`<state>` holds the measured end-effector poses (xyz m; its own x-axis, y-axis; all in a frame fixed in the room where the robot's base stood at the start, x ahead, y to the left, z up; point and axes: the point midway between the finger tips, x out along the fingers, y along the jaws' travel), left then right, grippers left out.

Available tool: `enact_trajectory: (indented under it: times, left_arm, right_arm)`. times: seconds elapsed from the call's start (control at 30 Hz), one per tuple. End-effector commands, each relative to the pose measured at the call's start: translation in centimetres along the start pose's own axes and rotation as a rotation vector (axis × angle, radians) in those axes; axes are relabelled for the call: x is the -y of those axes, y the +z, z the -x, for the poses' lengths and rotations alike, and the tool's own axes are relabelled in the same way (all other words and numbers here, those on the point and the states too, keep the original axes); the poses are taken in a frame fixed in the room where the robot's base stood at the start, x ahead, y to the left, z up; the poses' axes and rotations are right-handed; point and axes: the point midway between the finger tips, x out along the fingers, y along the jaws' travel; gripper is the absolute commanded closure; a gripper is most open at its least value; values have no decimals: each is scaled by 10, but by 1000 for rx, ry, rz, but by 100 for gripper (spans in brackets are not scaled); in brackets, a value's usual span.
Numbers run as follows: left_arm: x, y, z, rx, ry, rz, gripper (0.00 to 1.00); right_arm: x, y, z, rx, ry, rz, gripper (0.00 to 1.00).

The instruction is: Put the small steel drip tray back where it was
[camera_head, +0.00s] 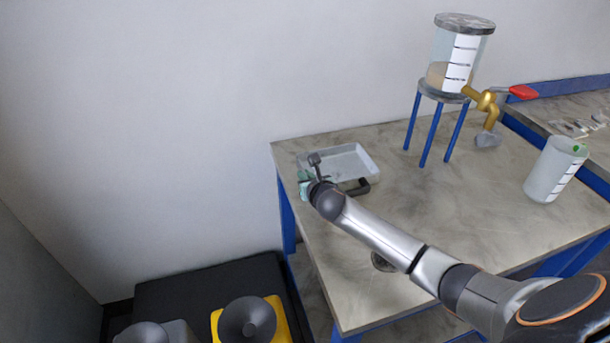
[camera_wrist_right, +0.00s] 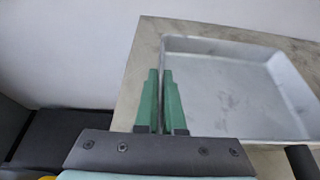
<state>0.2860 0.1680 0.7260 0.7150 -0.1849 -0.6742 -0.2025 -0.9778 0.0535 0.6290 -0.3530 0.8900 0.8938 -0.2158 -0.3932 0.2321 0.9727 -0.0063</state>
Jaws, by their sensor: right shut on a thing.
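The small steel drip tray (camera_head: 350,162) is a shallow rectangular pan at the far left corner of the grey table. It looks empty and flat on the tabletop; I cannot tell whether it is slightly raised. My right gripper (camera_head: 305,177) is at its left side. In the right wrist view the green fingers (camera_wrist_right: 161,102) are shut on the left wall of the tray (camera_wrist_right: 235,92). The tray's near edge is partly hidden by my right wrist in the head view. My left gripper is not in view.
A glass vessel (camera_head: 455,60) with a brass tap (camera_head: 487,99) and red handle stands on a blue-legged stand (camera_head: 424,130). A graduated white beaker (camera_head: 555,170) is at right. A dark handle-like part (camera_head: 360,187) is close to the tray. The table (camera_head: 450,205) is clear mid-right.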

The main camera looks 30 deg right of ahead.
Motion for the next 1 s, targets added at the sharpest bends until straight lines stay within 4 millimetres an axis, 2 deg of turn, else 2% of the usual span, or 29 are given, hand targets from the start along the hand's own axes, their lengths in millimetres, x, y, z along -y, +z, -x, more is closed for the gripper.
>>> enact_trajectory:
  times: [0.03,0.3,0.67,0.77,1.0]
  left_arm:
    - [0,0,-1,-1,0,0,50]
    - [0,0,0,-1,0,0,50]
    - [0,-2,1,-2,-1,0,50]
    - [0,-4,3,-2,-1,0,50]
    - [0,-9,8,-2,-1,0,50]
  right_arm:
    - [0,-1,-1,0,-1,1,93]
    - [0,-1,0,0,0,0,64]
    - [0,3,4,1,1,1,64]
    - [0,3,14,0,0,3,64]
    - [0,3,54,1,1,4,64]
